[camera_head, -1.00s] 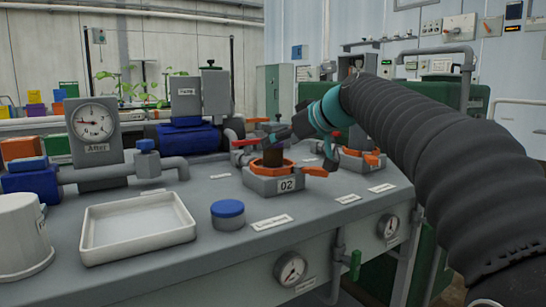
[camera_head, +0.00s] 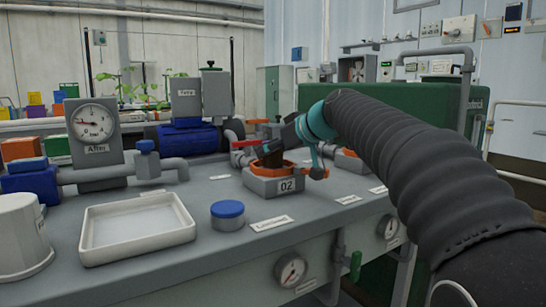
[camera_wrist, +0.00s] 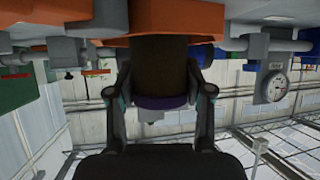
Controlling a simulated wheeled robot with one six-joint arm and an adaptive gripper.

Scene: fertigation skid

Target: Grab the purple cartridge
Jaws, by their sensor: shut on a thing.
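The cartridge (camera_wrist: 160,68) is a dark brown cylinder with a purple band at its end nearest the wrist camera. It stands between the two fingers of my gripper (camera_wrist: 162,82), which are shut on its sides. In the head view the dark cartridge (camera_head: 271,158) sits in the orange-collared grey housing marked 02 (camera_head: 284,187) and looks slightly tilted. My gripper (camera_head: 280,146) reaches it from the upper right. The cartridge's lower end is hidden by the orange collar.
A white tray (camera_head: 95,252), a blue-lidded jar (camera_head: 228,217) and a white container (camera_head: 20,240) stand on the grey bench. A red-handled valve (camera_head: 246,143) is close to the gripper. A second orange-collared housing (camera_head: 350,160) stands to the right, partly behind my arm.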

